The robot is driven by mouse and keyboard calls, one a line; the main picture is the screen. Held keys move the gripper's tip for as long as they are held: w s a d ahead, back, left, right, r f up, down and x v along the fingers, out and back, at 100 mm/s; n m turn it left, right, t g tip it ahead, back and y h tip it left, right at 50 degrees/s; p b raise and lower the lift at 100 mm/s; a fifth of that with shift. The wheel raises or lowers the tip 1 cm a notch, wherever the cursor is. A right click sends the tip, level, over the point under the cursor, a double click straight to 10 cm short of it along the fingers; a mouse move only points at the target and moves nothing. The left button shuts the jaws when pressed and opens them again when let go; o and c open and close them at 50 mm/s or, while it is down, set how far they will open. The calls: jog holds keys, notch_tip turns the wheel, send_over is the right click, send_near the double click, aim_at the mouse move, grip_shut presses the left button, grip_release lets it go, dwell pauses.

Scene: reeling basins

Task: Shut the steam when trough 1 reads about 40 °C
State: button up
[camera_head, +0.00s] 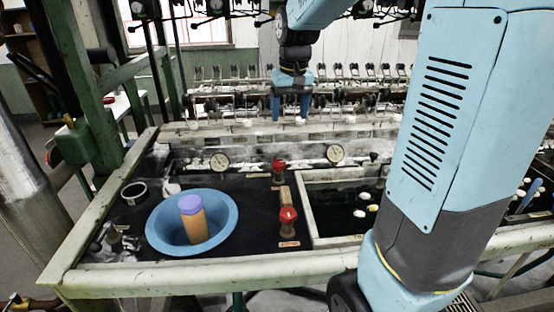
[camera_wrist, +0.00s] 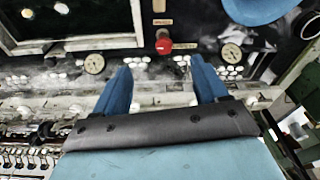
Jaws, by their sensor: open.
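Two red-handled valves stand on the black panel left of the trough: the far valve (camera_head: 278,166) and the near valve (camera_head: 288,215). One red valve (camera_wrist: 163,43) shows in the wrist view, beyond my fingertips. A left dial gauge (camera_head: 220,161) and a right dial gauge (camera_head: 336,153) sit along the back; their needles are too small to read. Both dials also show in the wrist view (camera_wrist: 94,63) (camera_wrist: 231,53). A trough (camera_head: 312,212) holds dark water and pale cocoons. My gripper (camera_head: 291,112) is open and empty, behind and above the far valve; its blue fingers (camera_wrist: 161,68) are spread.
A blue bowl (camera_head: 158,232) holding an orange cylinder with a purple top (camera_head: 193,218) stands on the panel's left. A small round cup (camera_head: 134,191) is behind it. Reeling machinery (camera_head: 340,95) runs along the back. A green post (camera_head: 72,70) stands at left.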

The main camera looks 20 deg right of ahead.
jog(key=g, duration=0.2)
send_over(279, 162)
notch_tip(279, 162, down, 7)
notch_tip(279, 162, down, 14)
jog(key=shift+w+f, duration=0.1)
jog(key=shift+w, duration=0.05)
jog(key=shift+c, duration=0.3)
